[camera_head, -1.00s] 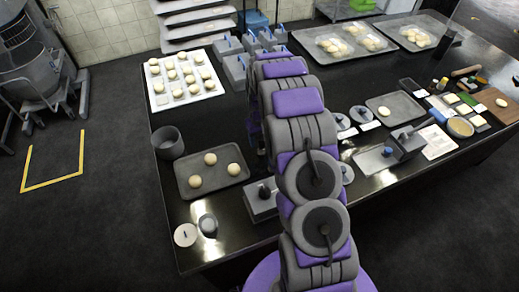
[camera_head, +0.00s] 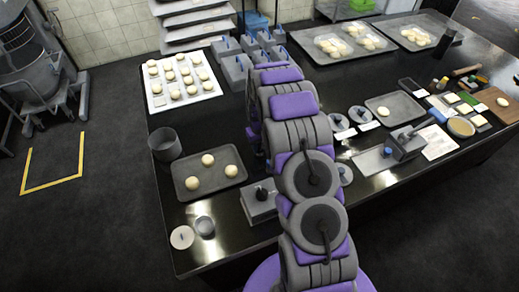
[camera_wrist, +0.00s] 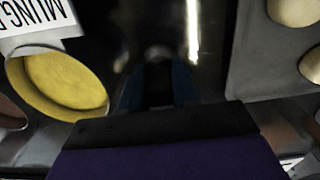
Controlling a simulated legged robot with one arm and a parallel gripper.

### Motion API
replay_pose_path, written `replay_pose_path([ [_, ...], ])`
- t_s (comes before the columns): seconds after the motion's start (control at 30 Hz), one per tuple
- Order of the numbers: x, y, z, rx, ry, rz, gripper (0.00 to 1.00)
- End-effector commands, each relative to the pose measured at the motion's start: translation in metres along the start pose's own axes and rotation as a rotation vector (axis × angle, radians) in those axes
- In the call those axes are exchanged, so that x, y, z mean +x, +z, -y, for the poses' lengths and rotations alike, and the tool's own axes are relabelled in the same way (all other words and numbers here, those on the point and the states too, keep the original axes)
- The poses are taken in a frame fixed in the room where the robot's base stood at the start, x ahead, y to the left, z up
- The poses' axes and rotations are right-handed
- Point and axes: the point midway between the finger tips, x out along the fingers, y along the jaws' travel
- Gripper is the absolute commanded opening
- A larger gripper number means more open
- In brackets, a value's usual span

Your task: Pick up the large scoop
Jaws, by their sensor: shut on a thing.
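My gripper (camera_wrist: 158,88) shows in the wrist view, with blue fingers on either side of a dark thing. It is shut on this thing, which I take for the handle of the large scoop (camera_wrist: 157,82). Its shape is mostly lost in shadow, and a pale blurred spot shows just beyond the fingertips. In the head view my own arm hides the gripper and whatever it holds. A round container of yellow contents (camera_wrist: 62,85) lies left of the fingers in the wrist view.
A tray with dough balls (camera_wrist: 245,80) lies to the right in the wrist view. A white lettered sign (camera_wrist: 35,22) is at its upper left. In the head view the dark table (camera_head: 300,85) carries several trays, grey containers (camera_head: 238,75) and a dark cup (camera_head: 165,145).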

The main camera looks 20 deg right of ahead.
Motion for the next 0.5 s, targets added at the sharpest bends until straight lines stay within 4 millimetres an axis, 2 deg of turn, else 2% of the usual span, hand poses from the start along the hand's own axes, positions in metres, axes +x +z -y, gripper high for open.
replay_pose_path([
  [0.13,0.0017,0.0008,0.0007,0.000,0.001,0.004,0.02],
  [0.5,-0.0028,0.0007,0.0012,-0.001,0.000,0.005,0.02],
])
